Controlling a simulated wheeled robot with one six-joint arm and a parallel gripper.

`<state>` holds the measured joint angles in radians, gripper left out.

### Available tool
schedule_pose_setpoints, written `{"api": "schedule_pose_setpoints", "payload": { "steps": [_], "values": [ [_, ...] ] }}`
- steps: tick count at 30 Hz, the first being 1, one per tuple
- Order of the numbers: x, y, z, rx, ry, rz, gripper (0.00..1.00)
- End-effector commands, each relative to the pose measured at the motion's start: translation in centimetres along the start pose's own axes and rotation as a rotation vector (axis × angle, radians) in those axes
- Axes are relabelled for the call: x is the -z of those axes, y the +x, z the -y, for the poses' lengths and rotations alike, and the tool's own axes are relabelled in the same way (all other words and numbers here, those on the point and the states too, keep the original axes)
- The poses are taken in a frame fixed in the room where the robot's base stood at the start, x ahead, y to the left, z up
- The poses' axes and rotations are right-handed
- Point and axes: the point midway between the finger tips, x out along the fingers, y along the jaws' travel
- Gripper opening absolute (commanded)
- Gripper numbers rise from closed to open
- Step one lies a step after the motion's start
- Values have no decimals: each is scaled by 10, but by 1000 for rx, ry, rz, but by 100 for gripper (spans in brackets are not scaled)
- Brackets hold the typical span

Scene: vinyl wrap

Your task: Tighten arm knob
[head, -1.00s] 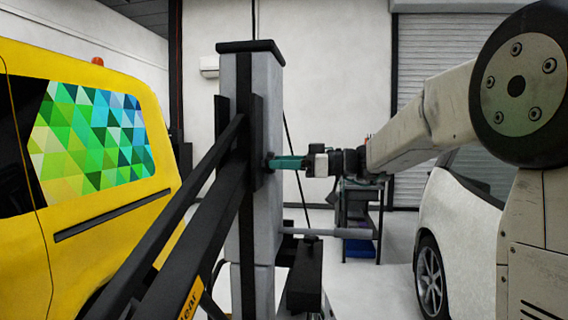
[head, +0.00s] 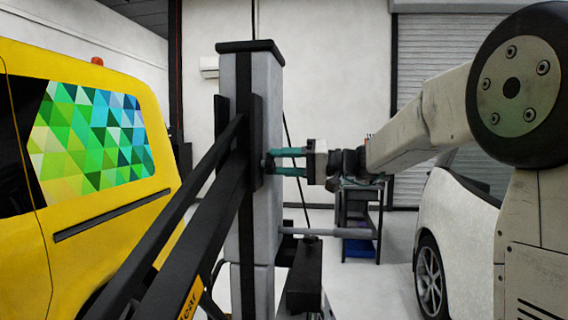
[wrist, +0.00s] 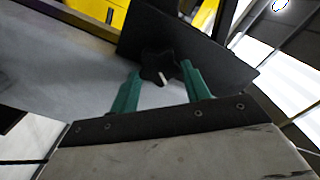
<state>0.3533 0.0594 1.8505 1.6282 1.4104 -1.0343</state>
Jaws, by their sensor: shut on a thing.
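The arm knob (wrist: 158,67) is black and star-shaped with a small white mark, set on a black plate (wrist: 215,60) in the wrist view. The plate is on the grey column (head: 265,215) in the head view. My gripper (head: 270,161) reaches the column from the right, with its two teal fingers one above the other. In the wrist view my gripper (wrist: 160,78) has its fingers on either side of the knob, shut on it. In the head view the knob is mostly hidden at the fingertips.
Black diagonal arms (head: 190,225) cross from the column to the lower left. A yellow van (head: 95,220) with a patterned window stands at left. A white car (head: 455,220) is at right. A cart (head: 362,215) stands behind my gripper.

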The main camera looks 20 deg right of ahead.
Motion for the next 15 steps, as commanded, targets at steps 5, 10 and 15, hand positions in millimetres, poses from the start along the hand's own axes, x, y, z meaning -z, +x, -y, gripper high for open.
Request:
{"api": "schedule_pose_setpoints", "payload": {
  "steps": [5,10,15],
  "values": [
    [0,-1,-2,-2,169,-2,24],
    [0,-1,-3,-2,331,-2,24],
    [-1,0,-3,-2,490,-2,24]
  ]
}}
